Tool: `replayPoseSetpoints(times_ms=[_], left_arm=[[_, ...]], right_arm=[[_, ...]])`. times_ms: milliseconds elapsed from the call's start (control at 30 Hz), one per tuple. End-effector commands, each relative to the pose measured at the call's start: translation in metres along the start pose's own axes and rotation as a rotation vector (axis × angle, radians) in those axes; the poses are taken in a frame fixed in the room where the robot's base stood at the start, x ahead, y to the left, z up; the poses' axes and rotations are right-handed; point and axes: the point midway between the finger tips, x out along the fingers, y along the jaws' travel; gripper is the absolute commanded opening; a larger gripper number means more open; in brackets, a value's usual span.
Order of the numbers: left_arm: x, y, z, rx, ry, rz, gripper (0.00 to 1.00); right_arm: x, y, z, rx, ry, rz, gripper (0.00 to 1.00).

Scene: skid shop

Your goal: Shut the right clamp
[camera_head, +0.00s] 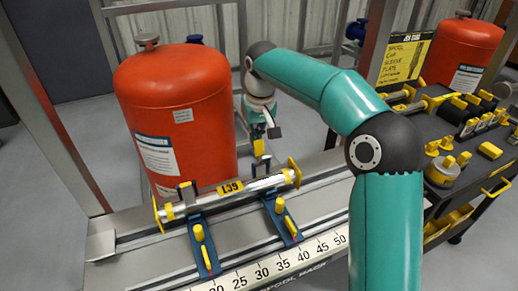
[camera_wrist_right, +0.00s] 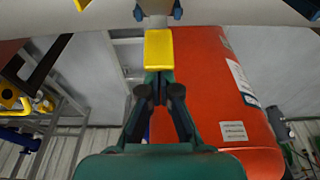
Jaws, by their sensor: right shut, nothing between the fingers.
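A yellow-tipped upright piece (camera_head: 259,147) rises behind the pipe there, apparently the clamp's raised arm. My right gripper (camera_head: 268,124) is just above this piece, shut and empty, pointing down. In the right wrist view a yellow block (camera_wrist_right: 158,50) lies right beyond the shut fingertips (camera_wrist_right: 160,85); I cannot tell whether they touch it. The left clamp (camera_head: 201,236) has its blue arm over the pipe. My left gripper is out of view.
A red tank (camera_head: 176,105) stands close behind the rack, left of my right gripper. The rack's ruler (camera_head: 290,262) runs along the front. A dark cart (camera_head: 470,190) with yellow parts and a second red tank (camera_head: 460,52) are on the right.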

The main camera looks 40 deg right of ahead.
Motion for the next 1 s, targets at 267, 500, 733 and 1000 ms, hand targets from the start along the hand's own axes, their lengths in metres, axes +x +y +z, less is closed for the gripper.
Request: replayPoseSetpoints(times_ms=[267,500,733,1000], left_arm=[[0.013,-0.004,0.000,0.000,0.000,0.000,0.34],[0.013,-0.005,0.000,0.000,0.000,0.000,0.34],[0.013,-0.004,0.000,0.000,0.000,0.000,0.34],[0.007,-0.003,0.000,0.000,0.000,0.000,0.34]], right_arm=[[0.000,0.000,0.015,0.000,-0.004,0.000,0.00],[-0.002,0.000,0.017,0.001,-0.003,0.000,0.00],[-0.002,0.000,0.016,0.001,-0.002,0.000,0.00],[-0.007,0.000,0.015,0.001,-0.001,0.000,0.00]])
